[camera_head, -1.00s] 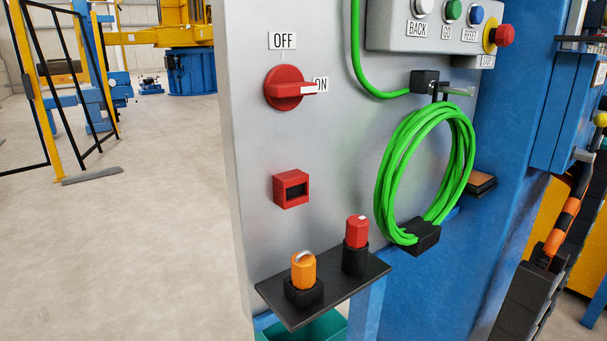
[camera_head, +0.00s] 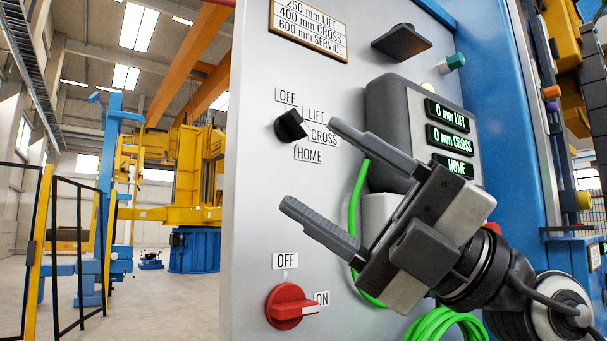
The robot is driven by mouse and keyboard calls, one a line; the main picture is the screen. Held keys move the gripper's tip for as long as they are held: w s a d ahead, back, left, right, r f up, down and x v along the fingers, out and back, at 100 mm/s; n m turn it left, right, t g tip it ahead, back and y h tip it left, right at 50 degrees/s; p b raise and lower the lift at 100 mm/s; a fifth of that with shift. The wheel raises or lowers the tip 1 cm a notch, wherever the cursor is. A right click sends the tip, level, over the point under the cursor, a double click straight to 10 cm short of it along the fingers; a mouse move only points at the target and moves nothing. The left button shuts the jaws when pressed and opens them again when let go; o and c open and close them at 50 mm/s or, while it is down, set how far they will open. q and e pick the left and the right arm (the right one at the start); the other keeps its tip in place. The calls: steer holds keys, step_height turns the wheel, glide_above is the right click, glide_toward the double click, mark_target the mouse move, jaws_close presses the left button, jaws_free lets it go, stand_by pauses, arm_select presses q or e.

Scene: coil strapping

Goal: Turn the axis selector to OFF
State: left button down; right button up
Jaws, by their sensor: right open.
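The axis selector (camera_head: 290,126) is a small black knob on the grey panel, with the labels OFF, LIFT, CROSS and HOME around its upper and right sides. It seems to point right, toward the LIFT and CROSS side; the exact position is too small to tell. My right gripper (camera_head: 311,165) is open and empty. Its upper fingertip is just right of the selector in the picture and its lower fingertip is below it. Contact does not show. My left gripper is not in view.
A red rotary switch (camera_head: 288,306) with its handle toward ON sits lower on the panel (camera_head: 255,200). A dark display box (camera_head: 385,105) with green readouts stands out right of the selector. A green cable (camera_head: 355,215) hangs behind my gripper. Open floor lies to the left.

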step_height(320, 180, up, 3)
steer(key=a+t+h, duration=0.2)
steer(key=t+h, duration=0.2)
steer(key=h, duration=0.2)
steer(key=m+t+h, duration=0.6)
steer(key=t+h, duration=0.2)
steer(key=t, duration=0.2)
glide_toward(301, 122)
steer(key=p+x, duration=0.6)
steer(key=x, duration=0.2)
steer(key=shift+r, duration=0.2)
steer(key=shift+w+a+f, duration=0.15)
steer(key=shift+w+a, duration=0.3)
steer(key=shift+w, duration=0.15)
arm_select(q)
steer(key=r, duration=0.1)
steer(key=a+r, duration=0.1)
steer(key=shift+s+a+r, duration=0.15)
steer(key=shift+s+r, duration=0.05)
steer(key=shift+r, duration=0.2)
arm_select(e)
steer(key=c, duration=1)
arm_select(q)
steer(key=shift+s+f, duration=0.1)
